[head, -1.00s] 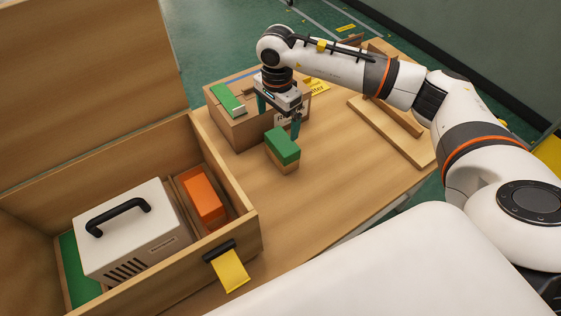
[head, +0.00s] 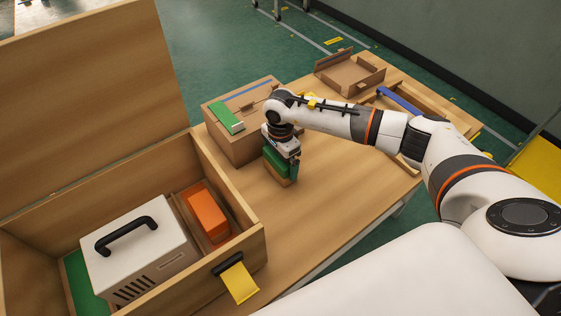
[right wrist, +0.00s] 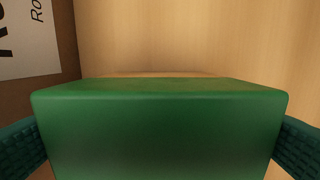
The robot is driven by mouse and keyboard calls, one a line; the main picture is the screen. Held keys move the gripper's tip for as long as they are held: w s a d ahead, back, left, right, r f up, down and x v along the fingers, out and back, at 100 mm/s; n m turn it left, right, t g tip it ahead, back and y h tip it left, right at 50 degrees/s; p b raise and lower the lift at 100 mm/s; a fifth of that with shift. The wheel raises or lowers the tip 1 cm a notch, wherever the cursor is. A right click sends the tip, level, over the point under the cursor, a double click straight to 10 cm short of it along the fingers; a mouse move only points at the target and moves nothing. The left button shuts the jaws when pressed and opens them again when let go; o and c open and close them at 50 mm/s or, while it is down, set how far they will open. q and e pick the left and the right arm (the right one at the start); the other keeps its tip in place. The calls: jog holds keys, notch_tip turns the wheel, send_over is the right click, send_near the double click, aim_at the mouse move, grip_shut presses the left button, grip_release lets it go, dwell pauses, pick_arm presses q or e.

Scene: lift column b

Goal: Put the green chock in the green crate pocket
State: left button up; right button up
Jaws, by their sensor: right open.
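The green chock (head: 275,165), a block with a green top on a wooden base, stands on the table in front of the cardboard box. My right gripper (head: 282,165) is lowered over it with the jaws open. In the right wrist view the chock (right wrist: 160,130) fills the space between the two teal fingers, one on each side. The wooden crate (head: 235,175) at the left holds a white case (head: 140,250) with a black handle and an orange block (head: 207,212) in a pocket. A green floor patch (head: 80,275) shows beside the case. My left gripper is not in view.
An open cardboard tray (head: 350,75) and a blue bar (head: 400,100) are at the far right. The table right of the chock is clear.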

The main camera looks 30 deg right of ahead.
jog(key=shift+f, duration=1.2)
jog(key=c, duration=0.8)
jog(key=shift+c, duration=0.5)
jog(key=shift+r, duration=0.15)
